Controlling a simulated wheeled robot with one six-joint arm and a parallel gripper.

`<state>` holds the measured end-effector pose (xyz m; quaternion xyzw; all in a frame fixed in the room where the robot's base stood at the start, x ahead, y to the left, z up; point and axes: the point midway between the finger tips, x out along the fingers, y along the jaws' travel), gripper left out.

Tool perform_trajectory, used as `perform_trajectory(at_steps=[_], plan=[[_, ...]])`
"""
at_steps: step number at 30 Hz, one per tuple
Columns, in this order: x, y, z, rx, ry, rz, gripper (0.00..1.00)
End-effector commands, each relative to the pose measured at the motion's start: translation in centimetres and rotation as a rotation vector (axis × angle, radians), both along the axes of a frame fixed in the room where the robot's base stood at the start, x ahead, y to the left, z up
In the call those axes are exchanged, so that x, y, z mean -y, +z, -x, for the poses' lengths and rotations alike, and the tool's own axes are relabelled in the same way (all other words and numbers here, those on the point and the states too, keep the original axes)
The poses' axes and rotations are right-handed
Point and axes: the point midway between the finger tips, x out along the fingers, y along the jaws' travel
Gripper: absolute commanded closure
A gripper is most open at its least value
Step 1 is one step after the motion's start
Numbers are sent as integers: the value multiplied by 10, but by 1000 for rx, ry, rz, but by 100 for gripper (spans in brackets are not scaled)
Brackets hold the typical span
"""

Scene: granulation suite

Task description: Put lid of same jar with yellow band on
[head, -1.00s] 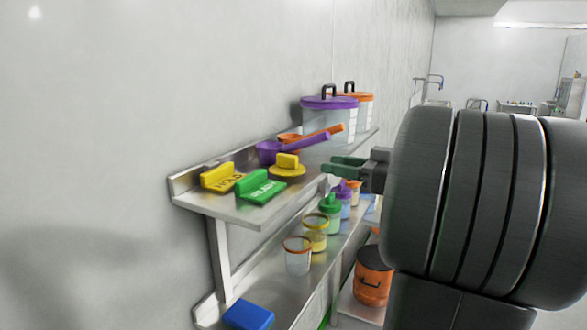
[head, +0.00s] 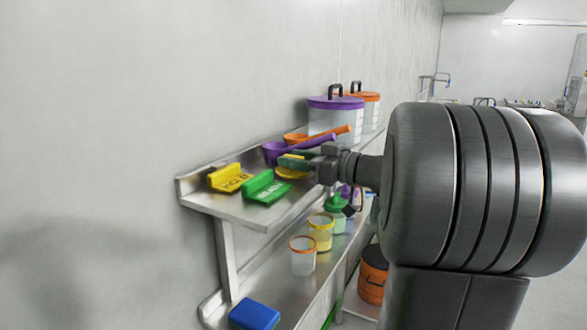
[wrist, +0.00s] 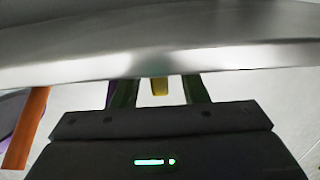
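The yellow lid (head: 293,174) with its raised grip lies on the upper shelf, partly hidden behind my gripper (head: 296,161). In the wrist view the yellow grip (wrist: 160,87) shows between the two green fingers of my gripper (wrist: 160,92), with a gap on each side. The fingers are open. The jar with the yellow band (head: 320,236) stands upright and open-topped on the lower shelf, between the orange-banded jar and the green-lidded jar.
On the upper shelf (head: 222,204) are a yellow sign (head: 229,178), a green sign (head: 266,187), purple and orange scoops, and a purple-lidded tub (head: 335,116). The lower shelf holds an orange-banded jar (head: 302,256), a green-lidded jar (head: 337,212) and a blue block (head: 254,315).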

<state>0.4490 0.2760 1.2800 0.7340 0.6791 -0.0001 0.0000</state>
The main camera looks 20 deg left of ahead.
Motion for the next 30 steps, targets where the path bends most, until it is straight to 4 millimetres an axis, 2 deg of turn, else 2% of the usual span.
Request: perform_trajectory(at_steps=[9, 15, 27, 30], plan=[[-4, 0, 0, 0, 0, 0, 62], [-4, 0, 0, 0, 0, 0, 100], [-4, 1, 0, 1, 0, 0, 100], [2, 2, 0, 0, -3, 0, 100]])
